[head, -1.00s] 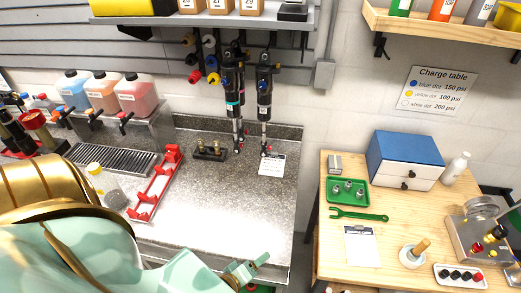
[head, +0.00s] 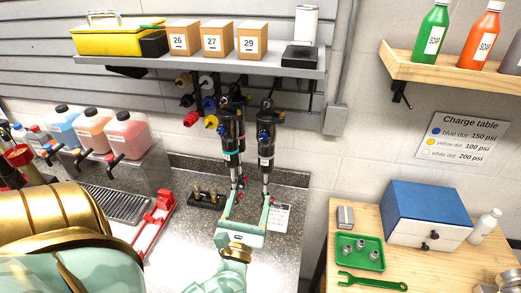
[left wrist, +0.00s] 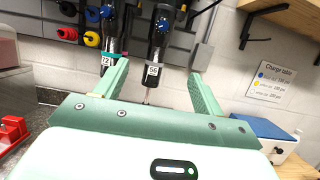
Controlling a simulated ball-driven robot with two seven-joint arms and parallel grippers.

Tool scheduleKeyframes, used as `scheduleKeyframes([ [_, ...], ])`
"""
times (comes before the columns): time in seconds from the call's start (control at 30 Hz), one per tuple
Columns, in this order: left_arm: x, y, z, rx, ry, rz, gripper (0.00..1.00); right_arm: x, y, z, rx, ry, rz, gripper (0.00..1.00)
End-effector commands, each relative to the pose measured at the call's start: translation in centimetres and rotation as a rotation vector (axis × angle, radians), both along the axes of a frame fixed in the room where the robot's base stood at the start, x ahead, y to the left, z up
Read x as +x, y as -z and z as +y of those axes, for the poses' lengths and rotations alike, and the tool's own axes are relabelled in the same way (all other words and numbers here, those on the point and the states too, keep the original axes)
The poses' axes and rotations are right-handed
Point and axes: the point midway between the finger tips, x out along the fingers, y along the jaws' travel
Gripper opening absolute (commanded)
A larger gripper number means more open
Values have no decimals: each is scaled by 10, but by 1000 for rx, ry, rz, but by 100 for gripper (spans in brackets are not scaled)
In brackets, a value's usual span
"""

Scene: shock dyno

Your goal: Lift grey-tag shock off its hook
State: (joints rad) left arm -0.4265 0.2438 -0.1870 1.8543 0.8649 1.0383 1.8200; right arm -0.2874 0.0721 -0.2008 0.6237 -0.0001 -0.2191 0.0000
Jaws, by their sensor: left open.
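Two black shocks with silver shafts hang side by side below the shelf. The left shock (head: 230,135) has a teal band and a label; in the left wrist view it (left wrist: 108,35) reads about 72. The right shock (head: 266,135) has a blue knob and a pale label; it also shows in the left wrist view (left wrist: 155,50). I cannot tell for sure which tag is grey. My left gripper (head: 250,196) is open, fingers pointing up, below the shocks. In the left wrist view the right shock shows between its fingers (left wrist: 160,70), with no clear contact. My right gripper is out of view.
The shelf (head: 200,62) above holds boxes and a yellow case. Coloured knobs (head: 190,118) hang left of the shocks. A red rack (head: 155,220) and a small black block (head: 207,200) sit on the counter. A wooden table (head: 440,265) stands at right.

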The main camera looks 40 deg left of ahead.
Motion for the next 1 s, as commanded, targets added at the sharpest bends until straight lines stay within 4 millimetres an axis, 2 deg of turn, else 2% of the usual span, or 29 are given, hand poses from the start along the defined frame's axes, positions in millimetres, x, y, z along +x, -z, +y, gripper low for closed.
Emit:
scheduleKeyframes([
  [0.1,17,3,9,3,0,-2,69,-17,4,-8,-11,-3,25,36],
  [0.2,34,5,18,6,0,-2,69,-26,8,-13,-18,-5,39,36],
  [0.3,49,8,27,6,-1,0,69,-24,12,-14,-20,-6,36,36],
  [0.5,81,13,44,6,0,0,69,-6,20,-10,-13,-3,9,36],
  [0.7,112,18,62,6,-1,0,69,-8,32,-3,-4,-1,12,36],
  [1.0,157,1,86,7,0,1,69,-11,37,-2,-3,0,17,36],
])
